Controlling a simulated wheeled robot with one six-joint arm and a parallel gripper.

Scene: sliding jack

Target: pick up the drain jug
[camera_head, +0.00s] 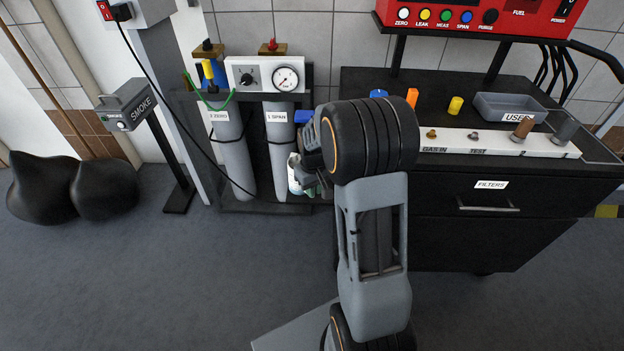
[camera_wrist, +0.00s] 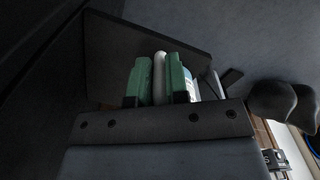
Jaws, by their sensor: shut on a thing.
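The drain jug (camera_head: 294,176) is a small white vessel with a bluish lower part, beside the gas bottle rack in the head view. My gripper (camera_head: 310,188) is at its right side, mostly hidden behind my own arm. In the wrist view, my gripper's two green fingers (camera_wrist: 160,82) are closed on the white jug (camera_wrist: 160,66), and part of it shows beyond the right finger. Most of the jug is hidden by the fingers and arm. I cannot tell whether it touches a support.
A rack with two grey gas bottles (camera_head: 232,150) stands just left of the jug. A black filter cabinet (camera_head: 500,235) stands to the right. A smoke unit on a post (camera_head: 165,150) and black bags (camera_head: 105,190) are at left. The floor in front is clear.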

